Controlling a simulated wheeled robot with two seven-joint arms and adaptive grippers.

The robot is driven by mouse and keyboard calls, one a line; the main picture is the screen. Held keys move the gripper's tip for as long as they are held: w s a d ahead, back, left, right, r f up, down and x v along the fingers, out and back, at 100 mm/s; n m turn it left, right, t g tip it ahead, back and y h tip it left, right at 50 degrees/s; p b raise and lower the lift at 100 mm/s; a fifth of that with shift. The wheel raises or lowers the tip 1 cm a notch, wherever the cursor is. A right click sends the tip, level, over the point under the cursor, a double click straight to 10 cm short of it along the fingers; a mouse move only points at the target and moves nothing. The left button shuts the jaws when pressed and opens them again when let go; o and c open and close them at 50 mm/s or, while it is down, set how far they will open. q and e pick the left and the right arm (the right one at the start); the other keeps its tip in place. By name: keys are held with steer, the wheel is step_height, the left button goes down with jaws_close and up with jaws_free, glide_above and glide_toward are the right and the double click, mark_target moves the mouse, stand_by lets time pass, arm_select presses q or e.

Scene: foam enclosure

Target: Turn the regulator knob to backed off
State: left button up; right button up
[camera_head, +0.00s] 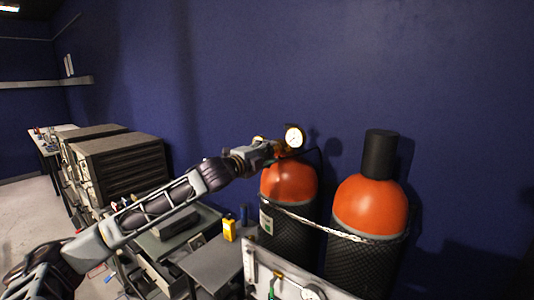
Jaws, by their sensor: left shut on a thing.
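The regulator sits on top of the left orange-topped cylinder (289,182). Its round white-faced gauge (294,137) shows just right of the gripper, with a brassy rim. My left arm reaches in from the lower left. Its gripper (274,150) is at the regulator, shut on the regulator knob. The fingers hide the knob, so its angle cannot be seen. A small brassy part shows above the gripper. My right gripper is not in view.
A second orange-topped cylinder (371,206) with a black cap (380,154) stands to the right. A pale strap (313,221) crosses both cylinders. A yellow device (229,230) stands on a grey table. Dark cabinets (125,165) line the left. A pale panel with a gauge (313,292) is in front.

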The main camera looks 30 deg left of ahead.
arm_select(q)
steer(key=n, duration=0.3)
steer(key=shift+n, duration=0.4)
steer(key=n+p, duration=0.1)
steer(key=n, duration=0.4)
steer(key=o, duration=1)
steer(key=shift+a, duration=0.1)
steer(key=shift+s, duration=0.2)
steer(key=s, duration=0.7)
steer(key=s+a, duration=0.1)
steer(key=s, duration=0.3)
steer(key=shift+s, duration=0.3)
stand_by(0.6)
